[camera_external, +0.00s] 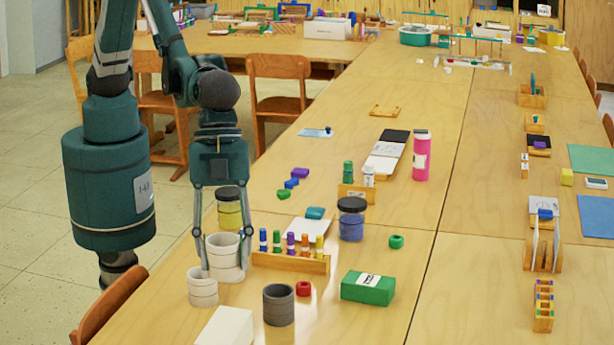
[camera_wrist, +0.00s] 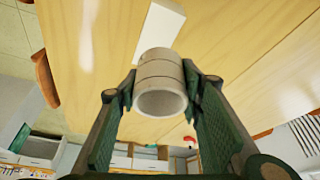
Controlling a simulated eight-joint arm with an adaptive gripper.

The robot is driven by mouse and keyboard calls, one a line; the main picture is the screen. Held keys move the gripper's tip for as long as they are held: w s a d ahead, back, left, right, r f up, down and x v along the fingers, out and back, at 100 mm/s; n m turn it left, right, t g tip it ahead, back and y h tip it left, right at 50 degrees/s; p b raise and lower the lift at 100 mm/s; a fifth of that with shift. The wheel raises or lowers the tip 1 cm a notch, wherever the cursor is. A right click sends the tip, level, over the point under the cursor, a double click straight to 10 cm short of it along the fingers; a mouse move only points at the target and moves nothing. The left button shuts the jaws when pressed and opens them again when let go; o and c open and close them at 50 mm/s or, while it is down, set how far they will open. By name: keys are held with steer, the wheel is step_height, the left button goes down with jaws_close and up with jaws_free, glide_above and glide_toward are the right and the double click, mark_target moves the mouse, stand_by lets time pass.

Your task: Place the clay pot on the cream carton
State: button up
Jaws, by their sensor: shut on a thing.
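The clay pot (camera_external: 226,260) is a pale, banded cylinder in the external view, between the fingers of my gripper (camera_external: 224,262). In the wrist view the pot (camera_wrist: 160,75) shows its round open rim, and my gripper (camera_wrist: 160,92) is shut on its two sides. I cannot tell whether its base touches the table. The cream carton (camera_external: 226,328) is a pale box at the bottom edge of the external view, in front of the pot and partly cut off. In the wrist view the carton (camera_wrist: 160,28) lies beyond the pot, apart from it.
A shorter pale pot (camera_external: 203,290) stands close at the left front. A dark grey pot (camera_external: 279,306) stands right of the carton. A wooden rack of coloured pieces (camera_external: 290,262) and a yellow jar (camera_external: 229,212) are near my gripper. A green box (camera_external: 368,288) lies further right.

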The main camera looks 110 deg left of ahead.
steer(key=b, duration=0.1)
glide_above(229, 324)
steer(key=a, duration=0.2)
steer(key=shift+s+d+f, duration=0.1)
steer(key=shift+s+f, duration=0.1)
steer(key=shift+f, duration=1.35)
steer(key=shift+s+d+f, duration=0.1)
steer(key=shift+s+f, duration=0.05)
steer(key=shift+f, duration=1.4)
steer(key=shift+f+b, duration=0.3)
steer(key=shift+f, duration=1.6)
steer(key=shift+f, duration=0.1)
steer(key=o, duration=0.9)
steer(key=shift+o, duration=0.2)
